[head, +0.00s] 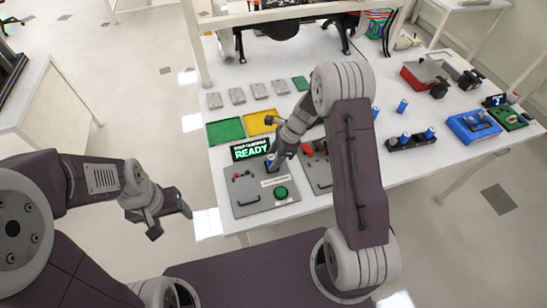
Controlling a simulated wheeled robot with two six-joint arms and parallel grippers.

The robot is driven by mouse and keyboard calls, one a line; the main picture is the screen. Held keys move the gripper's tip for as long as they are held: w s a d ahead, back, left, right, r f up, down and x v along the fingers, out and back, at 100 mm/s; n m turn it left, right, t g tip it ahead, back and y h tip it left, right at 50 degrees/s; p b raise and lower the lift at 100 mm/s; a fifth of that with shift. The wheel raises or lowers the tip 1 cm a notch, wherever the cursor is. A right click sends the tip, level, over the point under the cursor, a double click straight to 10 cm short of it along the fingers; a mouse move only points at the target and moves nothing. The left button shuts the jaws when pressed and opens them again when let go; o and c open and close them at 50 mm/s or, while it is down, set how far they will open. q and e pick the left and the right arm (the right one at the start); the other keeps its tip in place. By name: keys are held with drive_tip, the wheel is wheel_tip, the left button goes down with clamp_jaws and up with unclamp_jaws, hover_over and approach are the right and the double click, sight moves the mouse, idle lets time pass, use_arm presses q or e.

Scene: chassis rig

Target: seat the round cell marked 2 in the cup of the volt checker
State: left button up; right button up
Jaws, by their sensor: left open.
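Several blue round cells are in view: one stands alone on the table (402,106), one is partly hidden behind my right arm (375,112), and others stand in a black holder (412,141). Their numbers are too small to read. A blue box (459,127) with a small dark display (495,100) beside it is at the right; I cannot tell if it is the volt checker. My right gripper (273,162) is low over a grey panel (247,203), with something blue at its fingertips; its jaws are unclear. My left gripper (168,217) is open and empty, off the table's left edge.
A display reading READY (250,149) stands behind the grey panel, which has a green button (281,192). Green (226,131) and yellow (262,122) trays lie behind. A red box (424,72) is at the back right. White frame posts stand at the table's back.

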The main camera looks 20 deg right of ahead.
drive_tip(key=shift+r, duration=0.35)
drive_tip(key=w+v, duration=0.1)
drive_tip(key=v, duration=1.1)
drive_tip(key=s+f+n+h, duration=0.1)
drive_tip(key=s+n+h, duration=0.3)
drive_tip(key=s+n, duration=1.4)
drive_tip(key=shift+a+n, duration=0.45)
drive_tip(key=shift+n, duration=0.55)
drive_tip(key=shift+s+r, duration=0.1)
drive_tip(key=shift+c, duration=0.3)
